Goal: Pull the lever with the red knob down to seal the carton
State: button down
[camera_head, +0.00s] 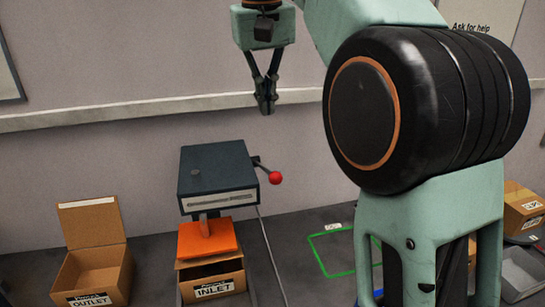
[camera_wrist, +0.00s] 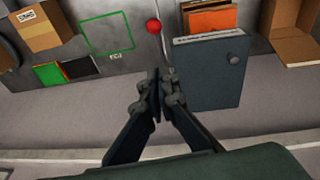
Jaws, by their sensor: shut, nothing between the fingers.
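The lever's red knob (camera_head: 275,178) sticks out to the right of a dark blue-grey sealing machine (camera_head: 215,170) in the head view. The knob (camera_wrist: 154,26) and the machine (camera_wrist: 215,75) also show in the wrist view, with the knob beyond the fingertips. An orange piece (camera_head: 208,240) slopes below the machine. The carton labelled INLET (camera_head: 214,289) stands under it, its top partly hidden. My gripper (camera_head: 266,108) hangs in the air above the knob, near the wall. Its fingers are shut and empty, apart from the lever; they also show in the wrist view (camera_wrist: 160,75).
An open carton labelled OUTLET (camera_head: 92,299) stands at the left. A green outlined square (camera_head: 333,254) on the dark surface looks empty. Another carton (camera_head: 523,208) and a grey tray (camera_head: 522,271) are at the right. A wall ledge (camera_head: 120,110) runs behind my gripper.

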jog(key=x, duration=0.3)
jog(key=s+b+x, duration=0.1)
jog(key=x, duration=0.7)
jog(key=shift+s+d+f+b, duration=0.3)
jog(key=shift+s+f, duration=0.05)
jog(key=shift+f, duration=0.05)
jog(key=shift+s+d+f, duration=0.1)
jog(key=shift+s+f, duration=0.15)
jog(key=shift+f, duration=0.3)
jog(key=shift+f, duration=0.15)
